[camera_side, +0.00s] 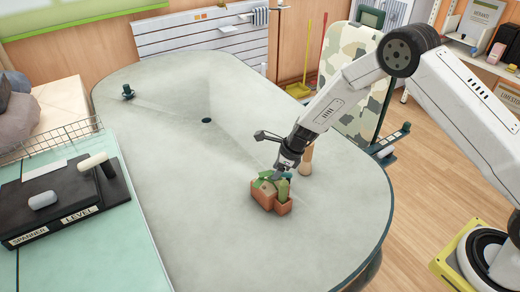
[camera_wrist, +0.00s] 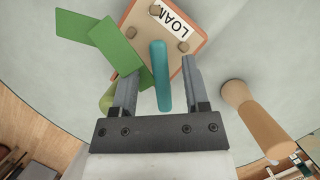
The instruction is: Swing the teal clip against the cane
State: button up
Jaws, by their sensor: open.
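The teal clip (camera_wrist: 161,78) is a rounded bar in the wrist view, lying between my two fingers with visible gaps on both sides. My gripper (camera_wrist: 160,70) is open around it; it also shows in the side view (camera_side: 281,172), low over a terracotta planter (camera_side: 262,195). The planter's label in the wrist view reads LOAM (camera_wrist: 172,17). Flat green pieces (camera_wrist: 118,45) lie left of the clip. An olive-green rounded piece (camera_wrist: 107,98) shows beside my left finger, mostly hidden; I cannot tell whether it is the cane.
A wooden peg-like object (camera_wrist: 255,115) stands right of my gripper, also behind it in the side view (camera_side: 306,160). A black tray (camera_side: 60,205) marked SPANNER and LEVEL is at the left. The grey table (camera_side: 180,150) is largely clear, with a small dark fixture (camera_side: 128,92) far left.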

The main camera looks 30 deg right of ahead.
grip_shut()
jog(key=shift+s+n, duration=0.1)
jog(key=shift+n, duration=0.2)
jog(key=shift+s+a+n+g+y, duration=0.15)
jog(key=shift+s+n+g, duration=0.15)
jog(key=shift+n, duration=0.65)
jog(key=shift+s+a+n+g+y, duration=0.1)
jog(key=shift+s+n+g+y, duration=0.25)
jog(key=shift+n, duration=0.55)
jog(key=shift+s+a+n+g, duration=0.15)
jog(key=shift+n+g, duration=0.3)
jog(key=shift+n, duration=0.5)
grip_release()
